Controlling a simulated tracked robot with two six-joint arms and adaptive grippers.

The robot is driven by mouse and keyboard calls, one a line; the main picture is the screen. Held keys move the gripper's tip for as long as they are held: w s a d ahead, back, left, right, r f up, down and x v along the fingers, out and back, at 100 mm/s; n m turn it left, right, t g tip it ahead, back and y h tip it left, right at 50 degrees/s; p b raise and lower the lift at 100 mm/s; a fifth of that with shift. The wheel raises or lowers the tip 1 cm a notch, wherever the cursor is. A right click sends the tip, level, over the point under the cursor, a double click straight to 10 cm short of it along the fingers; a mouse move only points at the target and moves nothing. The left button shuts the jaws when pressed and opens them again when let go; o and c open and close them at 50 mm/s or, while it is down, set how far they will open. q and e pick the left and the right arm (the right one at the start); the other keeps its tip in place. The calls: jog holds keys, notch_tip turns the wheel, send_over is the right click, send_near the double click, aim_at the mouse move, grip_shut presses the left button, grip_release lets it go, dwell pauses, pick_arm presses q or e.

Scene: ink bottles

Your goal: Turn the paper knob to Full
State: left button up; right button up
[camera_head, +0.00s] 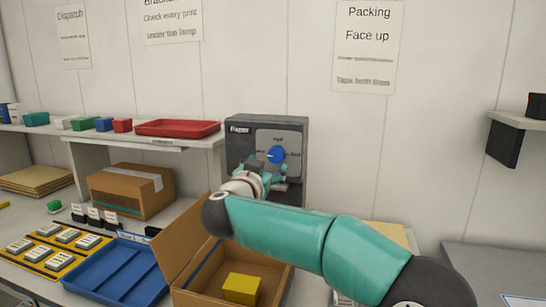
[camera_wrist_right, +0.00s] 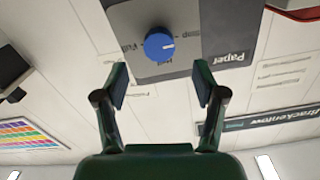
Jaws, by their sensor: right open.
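The paper knob (camera_head: 276,154) is a blue round dial on the grey face of a dark box marked "Paper" (camera_head: 238,150) against the wall. In the right wrist view, upside down, the knob (camera_wrist_right: 158,45) has a white mark pointing right, to the side opposite the "Full" label. "Half" is printed below the knob there. My right gripper (camera_head: 268,172) is just in front of the box, slightly below the knob. In the wrist view its two fingers (camera_wrist_right: 161,84) are apart with nothing between them, and the knob lies beyond their tips. My left gripper is not in view.
An open cardboard box (camera_head: 185,245) with a yellow block (camera_head: 241,289) stands below my right arm. A blue tray (camera_head: 120,270) is left of it. A shelf holds a red tray (camera_head: 178,128); a closed carton (camera_head: 132,190) stands beneath.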

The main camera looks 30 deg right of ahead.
aim_at(275, 157)
jog(key=x, duration=0.6)
jog(key=shift+p, duration=0.4)
jog(key=c, duration=1.1)
jog(key=shift+c, duration=0.2)
